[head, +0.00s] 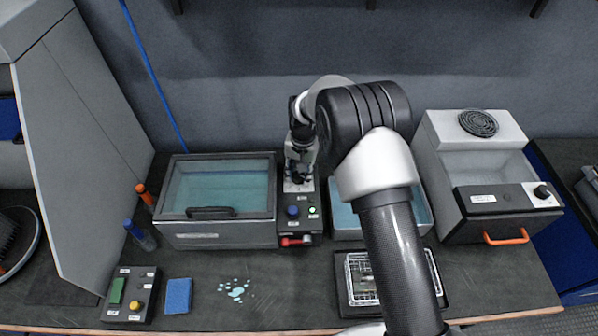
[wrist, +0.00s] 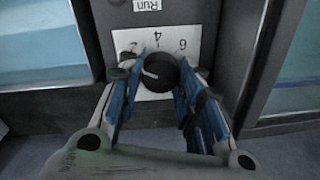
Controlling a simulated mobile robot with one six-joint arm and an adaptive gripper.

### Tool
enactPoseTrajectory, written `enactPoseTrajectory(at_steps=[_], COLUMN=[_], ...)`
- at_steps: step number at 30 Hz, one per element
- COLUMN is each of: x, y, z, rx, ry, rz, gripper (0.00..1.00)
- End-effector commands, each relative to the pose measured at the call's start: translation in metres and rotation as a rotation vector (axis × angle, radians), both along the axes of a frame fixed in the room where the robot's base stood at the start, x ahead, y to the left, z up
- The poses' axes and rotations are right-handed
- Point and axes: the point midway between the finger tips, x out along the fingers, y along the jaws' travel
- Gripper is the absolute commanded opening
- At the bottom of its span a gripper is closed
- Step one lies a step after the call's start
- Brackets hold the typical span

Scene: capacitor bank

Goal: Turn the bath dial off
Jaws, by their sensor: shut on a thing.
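The bath dial (wrist: 162,70) is a round black knob on a white plate with numbers, of which 6 and 4 show upside down in the wrist view. Its white pointer line points to the left in that view. My gripper (wrist: 155,80) has its blue-padded fingers on both sides of the dial, shut on it. In the head view my gripper (head: 300,168) is over the back of the bath's control panel (head: 297,221) and hides the dial. The bath (head: 190,234), with a closed clear lid, stands just left of the panel.
A blue button (head: 292,211), a lit green lamp (head: 312,210) and a red lever (head: 296,241) are on the panel's front part. A blue-lined basin (head: 345,222) is close on the right. A wire basket (head: 357,280) stands in front of it.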

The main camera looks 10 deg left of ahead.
Motion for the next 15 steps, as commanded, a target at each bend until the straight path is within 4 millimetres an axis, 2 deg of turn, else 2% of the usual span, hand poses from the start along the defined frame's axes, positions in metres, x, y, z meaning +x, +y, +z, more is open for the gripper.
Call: enactPoseTrajectory(at_steps=[6,15], x=[0.0006,0.0007], y=[0.0,-0.0001], z=[0.0,-0.0003], rx=[0.0,0.0], ry=[0.0,0.0], rz=[0.191,0.389], gripper=[0.09,0.09])
